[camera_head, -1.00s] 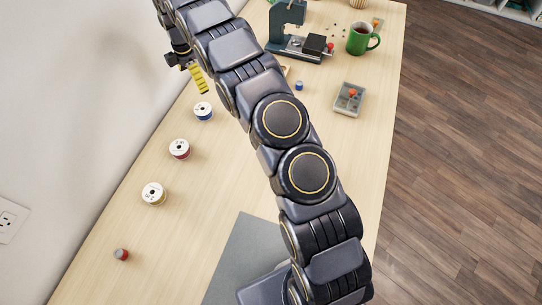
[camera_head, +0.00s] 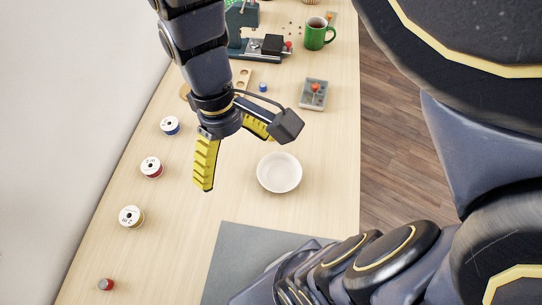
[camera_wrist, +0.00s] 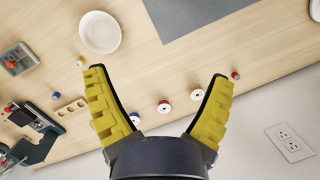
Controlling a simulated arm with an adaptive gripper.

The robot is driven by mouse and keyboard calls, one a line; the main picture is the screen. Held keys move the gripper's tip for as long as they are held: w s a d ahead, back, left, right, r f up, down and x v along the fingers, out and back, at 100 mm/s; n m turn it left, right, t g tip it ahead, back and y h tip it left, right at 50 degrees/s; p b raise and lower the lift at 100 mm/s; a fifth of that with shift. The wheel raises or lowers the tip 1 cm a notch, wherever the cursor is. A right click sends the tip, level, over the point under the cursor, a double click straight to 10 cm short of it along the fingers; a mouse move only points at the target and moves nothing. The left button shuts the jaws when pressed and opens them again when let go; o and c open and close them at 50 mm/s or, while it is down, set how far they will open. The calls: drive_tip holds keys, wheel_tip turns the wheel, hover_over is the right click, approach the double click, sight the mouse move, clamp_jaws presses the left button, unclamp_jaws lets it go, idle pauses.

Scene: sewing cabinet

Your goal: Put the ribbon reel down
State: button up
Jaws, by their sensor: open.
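Three ribbon reels stand in a row along the left side of the table in the head view: a blue one (camera_head: 170,126), a red one (camera_head: 151,167) and a yellowish one (camera_head: 131,216). The wrist view also shows the blue reel (camera_wrist: 135,117), the red reel (camera_wrist: 163,106) and the yellowish reel (camera_wrist: 196,95). My gripper (camera_head: 238,162) is above the table, to the right of the reels in the head view.
A white bowl (camera_head: 279,173) stands mid-table, near a grey mat (camera_head: 245,245). Farther back are a grey tray (camera_head: 313,94), a small blue item (camera_head: 263,87), a green mug (camera_head: 319,33) and a sewing machine (camera_head: 240,30). A small red item (camera_head: 106,285) lies front left.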

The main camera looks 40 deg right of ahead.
drive_tip(key=s+m, duration=0.2)
drive_tip(key=s, duration=0.5)
drive_tip(key=shift+s+r+m+t, duration=0.15)
drive_tip(key=shift+r+m+t, duration=0.05)
drive_tip(key=shift+m+t, duration=0.2)
drive_tip(key=shift+o, duration=1.4)
drive_tip(key=shift+w+d+r, duration=0.1)
drive_tip(key=shift+w, duration=0.1)
drive_tip(key=w+d+r+n+t, duration=0.1)
drive_tip(key=w+d+n, duration=0.4)
drive_tip(key=w+d, duration=0.55)
drive_tip(key=w+d+r+n+t, duration=0.1)
drive_tip(key=w+d+n, duration=0.3)
drive_tip(key=w+d, duration=0.7)
drive_tip(key=w+a+f, duration=0.2)
drive_tip(key=a+f, duration=0.1)
drive_tip(key=f, duration=0.7)
drive_tip(key=shift+w, duration=0.35)
